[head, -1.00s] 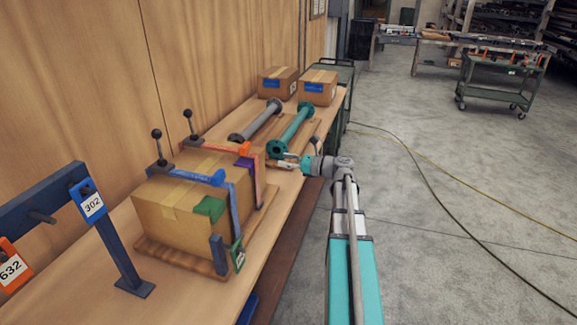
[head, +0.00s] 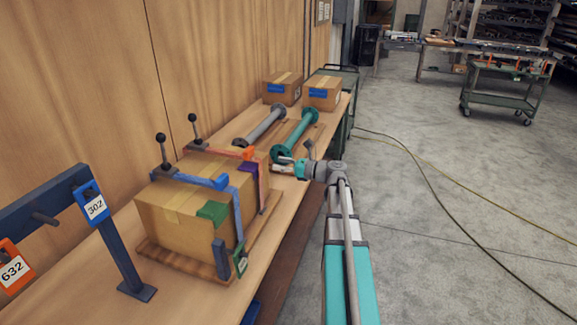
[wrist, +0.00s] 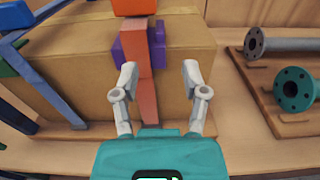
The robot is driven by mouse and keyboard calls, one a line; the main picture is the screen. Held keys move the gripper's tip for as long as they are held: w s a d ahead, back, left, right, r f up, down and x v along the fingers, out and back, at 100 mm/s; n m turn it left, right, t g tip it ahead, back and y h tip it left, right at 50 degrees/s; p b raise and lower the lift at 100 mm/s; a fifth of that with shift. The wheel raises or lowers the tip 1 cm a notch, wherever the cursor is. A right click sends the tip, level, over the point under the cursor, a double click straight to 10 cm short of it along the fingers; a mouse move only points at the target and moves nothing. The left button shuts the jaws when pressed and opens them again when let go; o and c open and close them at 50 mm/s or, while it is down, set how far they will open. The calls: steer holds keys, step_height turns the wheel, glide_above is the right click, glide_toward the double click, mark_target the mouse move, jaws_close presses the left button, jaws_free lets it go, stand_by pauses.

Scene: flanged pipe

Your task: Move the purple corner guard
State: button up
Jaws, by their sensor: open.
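The purple corner guard (head: 248,170) sits on the upper edge of the strapped cardboard box (head: 175,212). In the wrist view the purple guard (wrist: 160,50) shows on both sides of the orange strap (wrist: 141,80), which runs over it and hides its middle. My gripper (wrist: 160,75) is open and empty, its two fingers apart and pointing at the box's side face around the strap's line. In the head view my gripper (head: 285,161) is small, right of the guard and in front of the green pipe; whether it touches anything cannot be told.
A blue strap (head: 238,205) and a green corner guard (head: 213,211) are also on the box. Two lever handles stand behind it. A grey pipe (head: 262,126) and a green flanged pipe (head: 297,135) lie farther along the bench.

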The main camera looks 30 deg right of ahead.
mark_target(252, 158)
steer(key=x, duration=1)
steer(key=shift+w+a, duration=0.2)
steer(key=shift+c, duration=0.2)
jaws_close()
